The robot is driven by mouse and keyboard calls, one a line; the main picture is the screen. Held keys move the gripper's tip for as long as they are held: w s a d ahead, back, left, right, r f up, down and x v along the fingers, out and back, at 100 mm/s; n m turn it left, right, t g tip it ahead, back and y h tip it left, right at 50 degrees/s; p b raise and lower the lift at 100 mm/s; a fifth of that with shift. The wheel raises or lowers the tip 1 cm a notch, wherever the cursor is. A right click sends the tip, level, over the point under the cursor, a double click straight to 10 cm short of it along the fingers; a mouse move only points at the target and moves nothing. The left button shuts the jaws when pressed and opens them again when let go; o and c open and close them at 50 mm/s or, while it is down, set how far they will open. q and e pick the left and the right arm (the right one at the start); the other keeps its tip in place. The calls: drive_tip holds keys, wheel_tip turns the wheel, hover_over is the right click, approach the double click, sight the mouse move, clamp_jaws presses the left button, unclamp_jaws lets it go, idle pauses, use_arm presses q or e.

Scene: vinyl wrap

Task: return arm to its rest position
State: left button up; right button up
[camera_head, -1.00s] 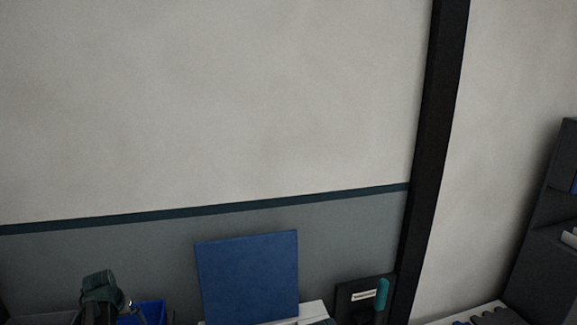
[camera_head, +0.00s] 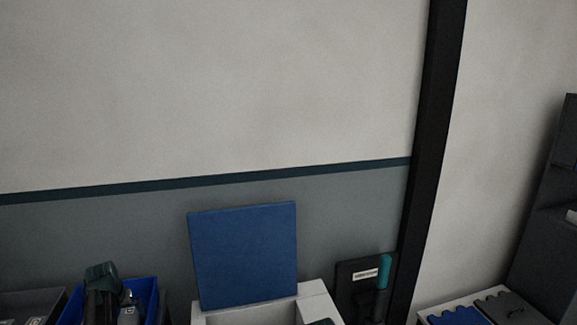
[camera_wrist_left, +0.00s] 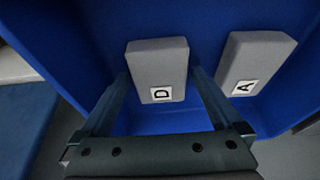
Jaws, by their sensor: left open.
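My left gripper (camera_head: 103,295) is at the lower left of the head view, over a blue bin (camera_head: 146,286). In the left wrist view the gripper (camera_wrist_left: 158,74) has its two fingers spread apart, with nothing clamped. A grey block marked D (camera_wrist_left: 157,62) shows between the fingertips; I cannot tell how deep the fingers reach beside it. A second grey block marked A (camera_wrist_left: 256,62) lies to its right in the same bin (camera_wrist_left: 65,35). My right gripper is not in view.
A white box (camera_head: 318,297) with a raised blue panel (camera_head: 243,255) stands right of the bin. A black holder (camera_head: 352,271) with a teal-handled tool (camera_head: 385,270) is farther right. A grey bin (camera_head: 30,304) is at far left. The wall above is clear.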

use_arm(q)
drive_tip(key=shift+f, duration=0.4)
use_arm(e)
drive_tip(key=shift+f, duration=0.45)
use_arm(q)
wheel_tip(320, 180, up, 11)
drive_tip(key=p, duration=1)
drive_tip(key=shift+s+p, duration=0.3)
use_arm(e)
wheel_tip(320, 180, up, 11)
use_arm(q)
drive_tip(key=shift+d+f, duration=0.1)
drive_tip(key=shift+f, duration=0.05)
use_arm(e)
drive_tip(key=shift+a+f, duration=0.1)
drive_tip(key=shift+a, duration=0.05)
